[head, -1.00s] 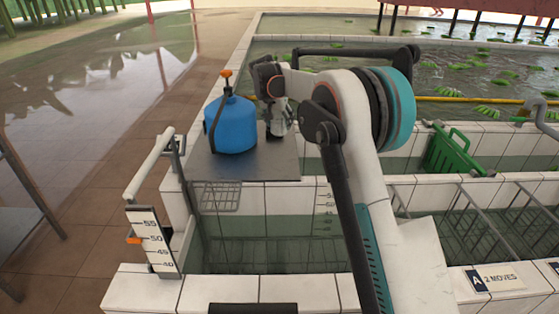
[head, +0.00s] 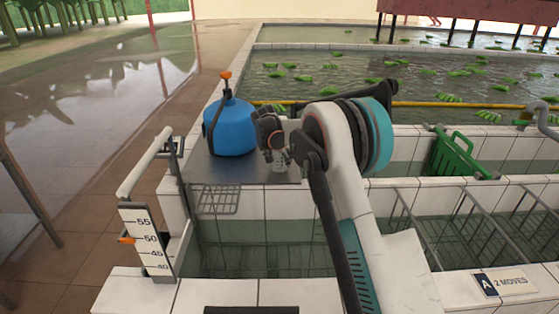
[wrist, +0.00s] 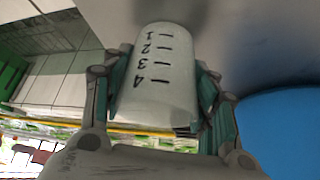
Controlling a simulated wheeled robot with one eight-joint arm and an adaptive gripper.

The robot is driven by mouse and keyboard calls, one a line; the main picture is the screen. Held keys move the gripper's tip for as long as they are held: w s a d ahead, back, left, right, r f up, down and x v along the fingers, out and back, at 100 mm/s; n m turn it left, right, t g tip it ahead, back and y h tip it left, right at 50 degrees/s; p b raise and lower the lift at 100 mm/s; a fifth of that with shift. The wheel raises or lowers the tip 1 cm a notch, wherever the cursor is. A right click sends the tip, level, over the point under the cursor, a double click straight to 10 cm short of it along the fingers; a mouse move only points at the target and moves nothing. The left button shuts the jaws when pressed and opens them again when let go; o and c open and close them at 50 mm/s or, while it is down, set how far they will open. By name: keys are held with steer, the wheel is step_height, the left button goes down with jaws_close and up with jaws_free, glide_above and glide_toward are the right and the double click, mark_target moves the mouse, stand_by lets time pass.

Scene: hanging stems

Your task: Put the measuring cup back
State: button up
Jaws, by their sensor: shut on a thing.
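The measuring cup (wrist: 155,95) is pale and translucent, with black marks numbered 1 to 4, in the wrist view. My gripper (wrist: 162,70) is shut on it, with one finger on each side. In the head view my gripper (head: 277,158) is at the right front part of the grey metal plate (head: 205,171), right of the blue jug. The cup (head: 278,166) shows there only small and partly hidden by my gripper. I cannot tell whether its base touches the plate.
The blue jug (head: 232,130) with an orange top stands close left of my gripper. A wire rack (head: 218,199) hangs at the plate's front, above a tiled basin. A level gauge (head: 147,240) stands at the left. A green crate (head: 455,155) is at the right.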

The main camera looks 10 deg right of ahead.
steer(key=o, duration=1.1)
steer(key=shift+f, duration=0.1)
steer(key=shift+c, duration=0.2)
